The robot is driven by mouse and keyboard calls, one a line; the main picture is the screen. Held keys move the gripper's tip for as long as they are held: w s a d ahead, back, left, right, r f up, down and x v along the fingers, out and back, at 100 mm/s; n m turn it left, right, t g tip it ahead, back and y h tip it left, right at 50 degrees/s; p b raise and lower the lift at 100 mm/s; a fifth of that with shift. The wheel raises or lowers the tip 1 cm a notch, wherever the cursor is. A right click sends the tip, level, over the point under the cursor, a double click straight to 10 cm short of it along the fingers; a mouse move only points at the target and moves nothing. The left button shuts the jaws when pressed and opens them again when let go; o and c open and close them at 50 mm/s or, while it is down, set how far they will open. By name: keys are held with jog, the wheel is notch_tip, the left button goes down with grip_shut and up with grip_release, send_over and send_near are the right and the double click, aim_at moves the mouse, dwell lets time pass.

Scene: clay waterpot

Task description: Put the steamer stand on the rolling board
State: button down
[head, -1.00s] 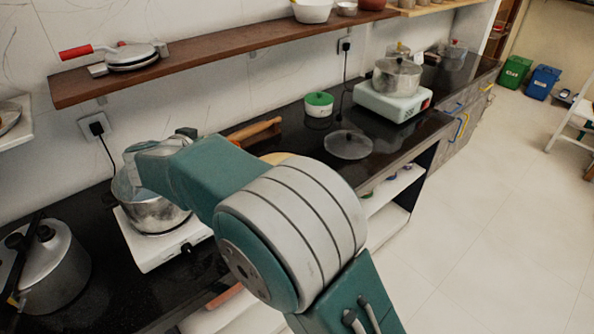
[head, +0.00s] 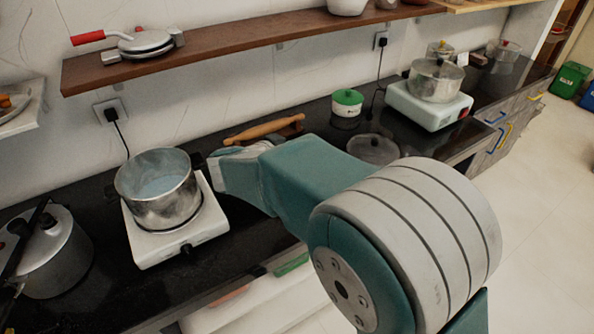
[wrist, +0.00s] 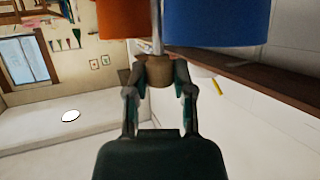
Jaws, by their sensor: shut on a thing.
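In the wrist view my gripper (wrist: 159,92) is shut on a brown, cork-like round piece (wrist: 159,73). A thin metal rod (wrist: 157,28) runs up from this piece, so I take it for the steamer stand's handle and stem. An orange shape and a blue shape flank the rod at the top edge; I cannot tell whether they belong to the stand. In the head view my arm hides the gripper and the stand. My wrist is to the right of the steel pot (head: 158,190). The rolling board is hidden behind my arm, near the rolling pin (head: 268,129).
The pot stands open on a white stove (head: 150,248), with bluish liquid inside. A brown shelf (head: 240,42) runs above the counter.

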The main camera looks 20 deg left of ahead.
jog(key=w+f, duration=0.1)
jog(key=w, duration=0.1)
jog(key=w+a+f, duration=0.1)
jog(key=w, duration=0.2)
jog(key=w+a+f, duration=0.1)
jog(key=w, duration=0.2)
jog(key=shift+a+f, duration=0.2)
jog(key=shift+f, duration=0.2)
jog(key=w+a+f, duration=0.2)
jog(key=w+f, duration=0.2)
jog(key=f, duration=0.5)
jog(key=shift+w, duration=0.3)
jog(key=shift+c, duration=2.4)
grip_release()
